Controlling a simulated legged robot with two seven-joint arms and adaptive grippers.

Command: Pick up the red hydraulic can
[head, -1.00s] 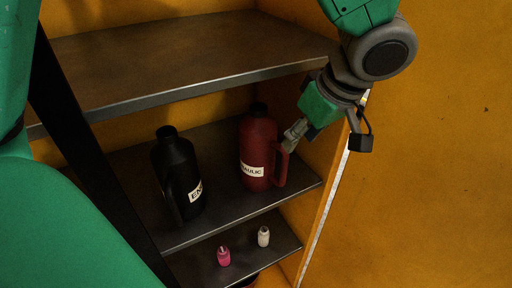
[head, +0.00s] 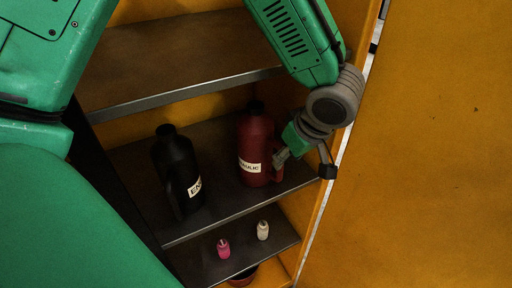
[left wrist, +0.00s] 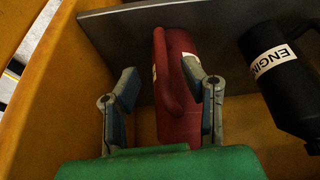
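The red hydraulic can (head: 256,135) stands upright on the middle shelf, its white label and handle facing me. It also shows in the left wrist view (left wrist: 176,118), with its handle between the two fingers. My left gripper (head: 281,158) is at the can's right side, by the handle. In the left wrist view, my left gripper (left wrist: 160,70) has its fingers spread apart. The right finger overlaps the can's body there; I cannot tell whether it touches. The left finger is clear of the handle. My right gripper is out of view.
A black engine can (head: 178,170) stands left of the red can. A pink bottle (head: 223,248) and a white bottle (head: 262,230) stand on the lower shelf. The upper shelf (head: 180,60) is bare. The yellow cabinet side is close right of my left gripper.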

